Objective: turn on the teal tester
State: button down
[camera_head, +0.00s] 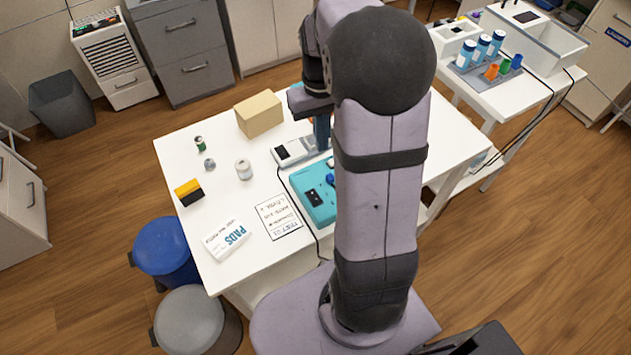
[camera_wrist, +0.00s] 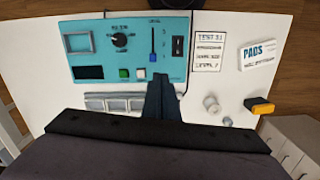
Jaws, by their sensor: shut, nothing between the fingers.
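The teal tester (camera_head: 300,180) lies on the white table, partly hidden behind my arm in the head view. The wrist view shows its teal panel (camera_wrist: 100,45) with a grey-framed window, a round black knob (camera_wrist: 121,39), a dark strip, a green button (camera_wrist: 125,73), a white button (camera_wrist: 141,73) and a blue slider (camera_wrist: 153,57). A black rocker switch (camera_wrist: 178,46) sits at its right side; its position is too small to tell. My gripper (camera_wrist: 160,77) is shut and empty, its fingertips appearing over the panel's near edge, below the slider. I cannot tell whether they touch.
A grey-white device (camera_wrist: 115,102) stands beside the tester. A printed test card (camera_head: 278,217), a PADS box (camera_head: 228,240), a yellow-black block (camera_head: 188,192), small spools (camera_head: 244,169) and a cardboard box (camera_head: 258,114) stand on the table (camera_head: 180,155). A cable runs between tester and card.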

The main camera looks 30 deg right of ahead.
aim_at(317, 201)
jog(key=shift+n+g, duration=0.5)
jog(key=shift+n, duration=0.4)
jog(key=s+a, duration=0.1)
jog(key=s+a+r, duration=0.1)
jog(key=a, duration=0.1)
jog(key=s+a+r, duration=0.1)
jog(key=shift+a+p, duration=0.25)
jog(key=shift+p, duration=0.15)
jog(key=shift+f, duration=0.15)
jog(key=f+p, duration=0.1)
jog(key=f, duration=0.3)
jog(key=s+f+p, duration=0.1)
jog(key=f, duration=0.4)
jog(key=s+f+p, duration=0.1)
jog(key=f, duration=0.3)
jog(key=shift+f, duration=0.35)
jog(key=shift+s+f+b, duration=0.25)
jog(key=shift+f+b, duration=0.05)
jog(key=shift+f, duration=0.2)
jog(key=shift+r, duration=0.2)
jog(key=shift+f, duration=0.1)
